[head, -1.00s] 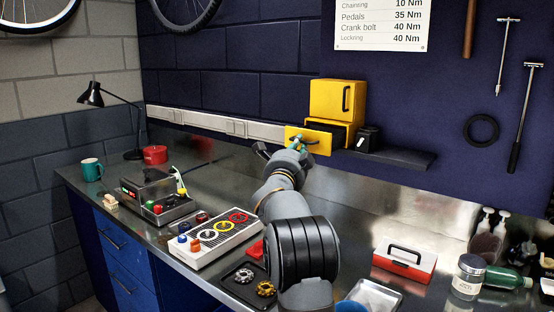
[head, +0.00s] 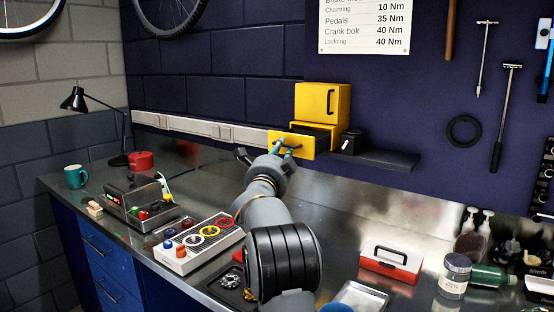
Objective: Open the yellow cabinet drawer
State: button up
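The yellow cabinet (head: 312,103) stands on a dark wall shelf and has a closed upper door with a dark vertical handle. Below the door, its yellow drawer (head: 304,150) is pulled out toward me, with a dark gap showing behind its front. My gripper (head: 287,147) is at the drawer front, with its teal fingertips against or around the handle area. The handle is mostly hidden behind the fingers. I cannot make out whether the fingers are closed on it.
A black box (head: 351,142) stands on the shelf (head: 385,159) right of the cabinet. A pale rail (head: 190,129) runs along the wall to the left. Below, the metal bench holds a grey control panel (head: 200,242), a red-and-white box (head: 391,262) and a jar (head: 455,275).

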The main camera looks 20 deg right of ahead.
jog(key=v, duration=1.1)
jog(key=shift+s, duration=0.2)
jog(key=shift+w+r, duration=0.1)
jog(key=x, duration=1.1)
jog(key=shift+w+d, duration=0.15)
jog(key=shift+w, duration=0.2)
jog(key=shift+w+d, duration=0.15)
jog(key=shift+d, duration=0.05)
